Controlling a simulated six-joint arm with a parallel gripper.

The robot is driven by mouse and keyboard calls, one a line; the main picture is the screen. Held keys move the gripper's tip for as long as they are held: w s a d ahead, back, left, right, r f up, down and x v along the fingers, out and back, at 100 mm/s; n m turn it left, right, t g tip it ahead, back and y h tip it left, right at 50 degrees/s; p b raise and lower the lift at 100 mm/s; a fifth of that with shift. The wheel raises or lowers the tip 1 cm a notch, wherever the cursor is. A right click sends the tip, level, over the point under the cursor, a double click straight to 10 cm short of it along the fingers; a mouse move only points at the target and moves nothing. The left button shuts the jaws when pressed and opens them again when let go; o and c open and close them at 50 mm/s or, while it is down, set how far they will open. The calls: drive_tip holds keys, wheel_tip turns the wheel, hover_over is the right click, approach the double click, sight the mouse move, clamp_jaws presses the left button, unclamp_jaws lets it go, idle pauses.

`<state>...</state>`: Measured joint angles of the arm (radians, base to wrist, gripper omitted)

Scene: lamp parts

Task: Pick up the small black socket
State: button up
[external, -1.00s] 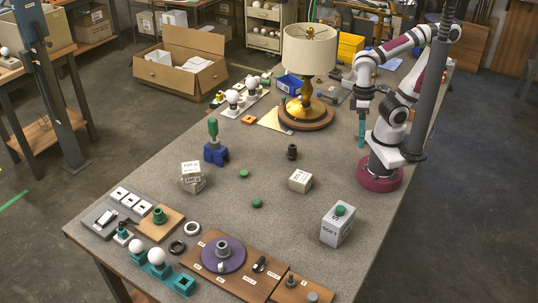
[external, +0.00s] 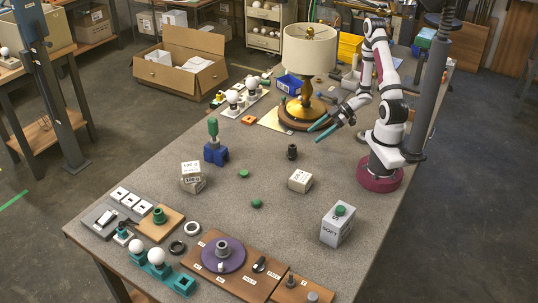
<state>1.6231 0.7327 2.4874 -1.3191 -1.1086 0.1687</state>
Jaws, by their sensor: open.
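The small black socket (external: 292,152) stands upright on the grey table near its middle, apart from other things. My gripper (external: 321,129) has two teal fingers, spread apart and empty. It is above the table, behind and to the right of the socket in the picture, pointing down and left. The fingers do not touch the socket.
A blue holder (external: 215,153) with a green-handled tool is to the left. The table around the socket is clear.

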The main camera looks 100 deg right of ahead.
sight(290, 149)
drive_tip(key=shift+s+a+r+t+y, duration=0.1)
drive_tip(key=shift+a+r+t+y, duration=0.1)
drive_tip(key=shift+a+r+t, duration=0.35)
drive_tip(key=shift+s+a+r+t+y, duration=0.1)
drive_tip(key=shift+a+r+t+y, duration=0.15)
drive_tip(key=shift+a+t, duration=0.45)
drive_tip(key=x, duration=0.9)
drive_tip(key=shift+w+a+f, duration=0.1)
drive_tip(key=shift+w, duration=0.25)
drive_tip(key=x, duration=0.5)
drive_tip(key=shift+w+f, duration=0.1)
drive_tip(key=shift+w, duration=0.2)
clamp_jaws()
